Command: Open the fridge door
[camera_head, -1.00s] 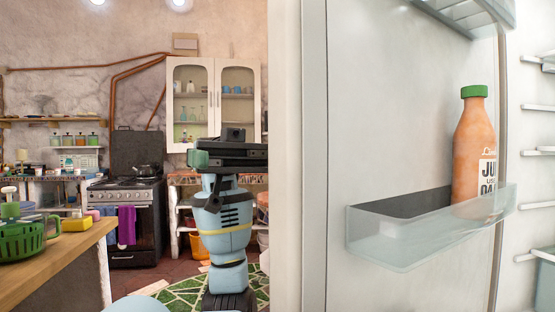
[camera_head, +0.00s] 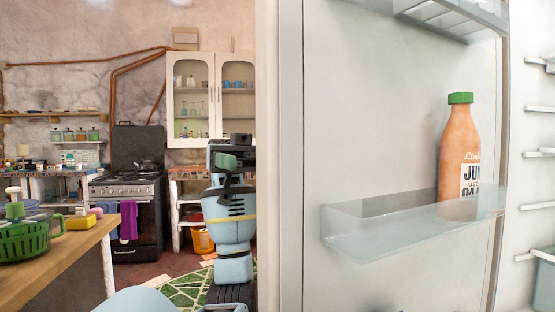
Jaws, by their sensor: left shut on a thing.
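The fridge door (camera_head: 370,130) stands open, its pale inner face turned toward me. A clear door shelf (camera_head: 380,228) holds an orange juice bottle (camera_head: 459,150) with a green cap, upright. My left gripper (camera_head: 236,152) is at the door's left edge (camera_head: 268,150), shut, with my light-blue arm below it. The door edge hides the fingertips and the handle, so the grip itself does not show. The fridge interior (camera_head: 530,180) with white shelf edges shows at the far right. My right gripper is not in view.
A wooden counter (camera_head: 75,243) with a green basket (camera_head: 24,240) and a yellow sponge (camera_head: 80,222) is at the left. A stove (camera_head: 130,190) and a glass-fronted cabinet (camera_head: 211,95) stand at the back. Open floor with a green rug (camera_head: 185,290) lies between.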

